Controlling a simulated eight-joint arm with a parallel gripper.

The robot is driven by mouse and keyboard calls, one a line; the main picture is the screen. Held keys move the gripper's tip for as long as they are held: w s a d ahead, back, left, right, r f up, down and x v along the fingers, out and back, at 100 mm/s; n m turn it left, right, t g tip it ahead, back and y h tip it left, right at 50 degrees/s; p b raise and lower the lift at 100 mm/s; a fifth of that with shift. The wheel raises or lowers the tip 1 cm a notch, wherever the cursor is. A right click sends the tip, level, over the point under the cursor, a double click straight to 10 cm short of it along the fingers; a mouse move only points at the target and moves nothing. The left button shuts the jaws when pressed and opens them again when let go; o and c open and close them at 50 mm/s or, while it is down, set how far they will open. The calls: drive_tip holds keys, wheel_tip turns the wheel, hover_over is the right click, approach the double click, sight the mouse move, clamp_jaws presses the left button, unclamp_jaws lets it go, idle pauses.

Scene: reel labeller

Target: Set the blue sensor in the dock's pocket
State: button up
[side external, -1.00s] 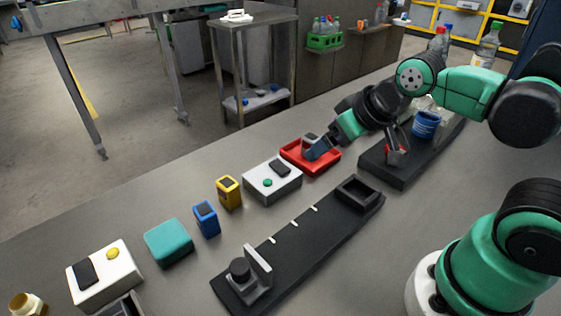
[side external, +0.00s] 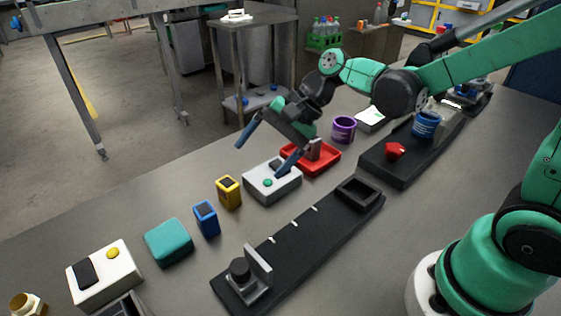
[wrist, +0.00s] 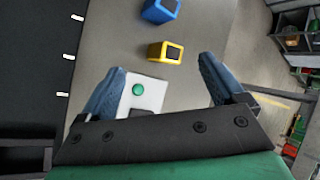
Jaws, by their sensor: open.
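The blue sensor (side external: 206,218) stands upright on the table in the side view, between a yellow sensor (side external: 228,192) and a teal block. It also shows at the top of the wrist view (wrist: 160,10), partly cut off. The dock (side external: 300,244) is a long dark plate with a raised rectangular pocket (side external: 357,192) at its far end and a grey bracket at its near end. My gripper (side external: 262,152) is open and empty above the white box with the green button. In the wrist view its two blue fingers (wrist: 160,88) are spread wide.
A white box with a green button (side external: 262,190) lies under my gripper, beside a red tray (side external: 325,160) holding a grey part. A teal block (side external: 168,242) and a white box with a yellow button (side external: 104,277) stand to the left. A second dark plate (side external: 380,170) carries a red part and blue cup.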

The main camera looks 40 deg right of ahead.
sight(206, 208)
drive_tip(key=w+a+f+m+y, duration=0.1)
drive_tip(key=m, duration=0.1)
drive_tip(key=w+a+f+m+g+y, duration=0.1)
drive_tip(key=f+m+y, duration=0.1)
drive_tip(key=w+a+f+m+g+y, duration=0.1)
drive_tip(key=m+y, duration=0.1)
drive_tip(key=shift+a+f, duration=0.15)
drive_tip(key=shift+a, duration=0.15)
drive_tip(key=shift+a+f+m+g+y, duration=0.3)
drive_tip(key=shift+a+f+m+y, duration=0.05)
drive_tip(key=shift+f+m+y, duration=0.45)
drive_tip(key=shift+x, duration=2.75)
drive_tip(key=shift+s, duration=0.1)
clamp_jaws()
